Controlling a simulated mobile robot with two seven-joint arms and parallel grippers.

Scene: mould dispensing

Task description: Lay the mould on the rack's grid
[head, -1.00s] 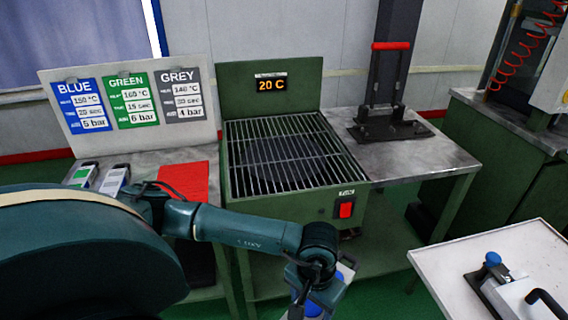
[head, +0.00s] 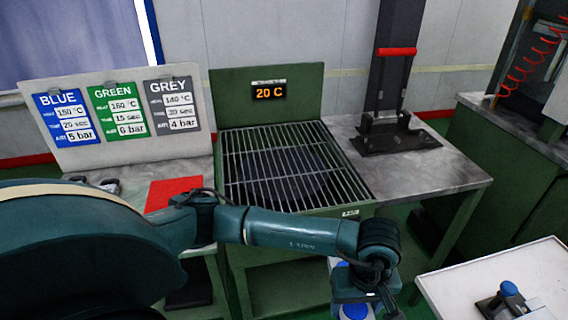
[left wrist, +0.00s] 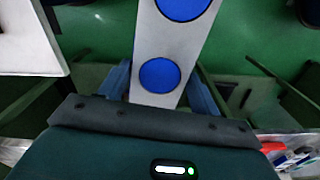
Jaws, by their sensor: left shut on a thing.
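The mould (left wrist: 152,48) is a pale grey plate with blue round discs. My left gripper (left wrist: 160,88) is shut on it, one finger on each side in the left wrist view. In the head view, my left gripper (head: 364,290) hangs low at the bottom, in front of the rack's right front corner, and only a small part of the mould shows at the frame edge. The rack is a green box with a bare metal grid (head: 290,165) on top; a dark round shape shows beneath the bars. My right gripper is not in view.
A display (head: 270,91) behind the grid reads 20 C. A press with a red handle (head: 397,51) stands on the bench right of the rack. A red sheet (head: 172,192) lies to the left, below a sign board (head: 110,150). A white table (head: 455,285) stands front right.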

